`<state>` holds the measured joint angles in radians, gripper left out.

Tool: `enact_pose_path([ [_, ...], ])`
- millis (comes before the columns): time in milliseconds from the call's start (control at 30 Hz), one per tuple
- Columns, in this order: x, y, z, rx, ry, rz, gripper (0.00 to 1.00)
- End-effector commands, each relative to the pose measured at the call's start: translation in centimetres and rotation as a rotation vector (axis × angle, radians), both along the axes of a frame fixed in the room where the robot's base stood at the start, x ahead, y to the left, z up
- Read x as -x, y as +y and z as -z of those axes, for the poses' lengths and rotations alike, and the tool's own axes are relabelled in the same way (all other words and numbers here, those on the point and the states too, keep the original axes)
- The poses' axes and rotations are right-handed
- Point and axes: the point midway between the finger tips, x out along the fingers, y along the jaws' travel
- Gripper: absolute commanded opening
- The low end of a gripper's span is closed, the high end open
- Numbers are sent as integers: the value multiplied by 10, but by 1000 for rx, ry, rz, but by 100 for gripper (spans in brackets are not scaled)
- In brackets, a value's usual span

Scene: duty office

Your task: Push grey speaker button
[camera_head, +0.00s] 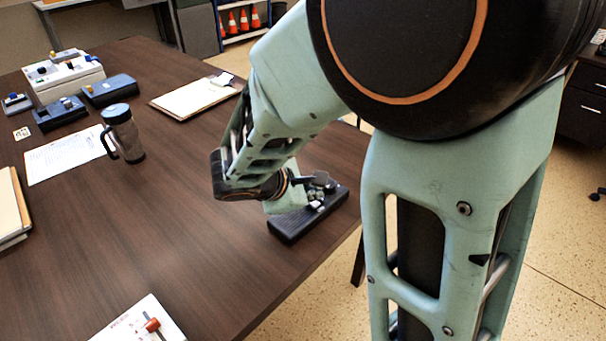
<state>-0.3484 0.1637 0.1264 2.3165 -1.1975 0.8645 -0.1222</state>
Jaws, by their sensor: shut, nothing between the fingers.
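A dark, flat box with a ribbed top, likely the speaker unit (290,226), lies near the right edge of the brown table. My gripper (318,198) is over the right half of this box, low and close to its top. The gripper is shut and holds nothing. Small grey and dark parts crowd together there, so I cannot make out a grey button. I cannot tell whether the fingertips touch the box.
A dark travel mug (122,135) stands left of my arm. A clipboard (194,96) lies behind, and a white device (66,76) with blue-topped boxes stands far left. A white panel with a red lever (150,324) is in front. The table's middle (150,220) is clear.

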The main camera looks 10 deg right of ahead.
Motion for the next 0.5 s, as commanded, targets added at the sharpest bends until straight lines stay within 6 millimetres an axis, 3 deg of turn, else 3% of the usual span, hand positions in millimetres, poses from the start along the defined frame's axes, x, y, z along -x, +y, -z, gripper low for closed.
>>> enact_pose_path([
  [267, 0, 0, -2, 0, 0, 0, 0],
  [500, 0, 0, -25, 0, -1, 1, 0],
])
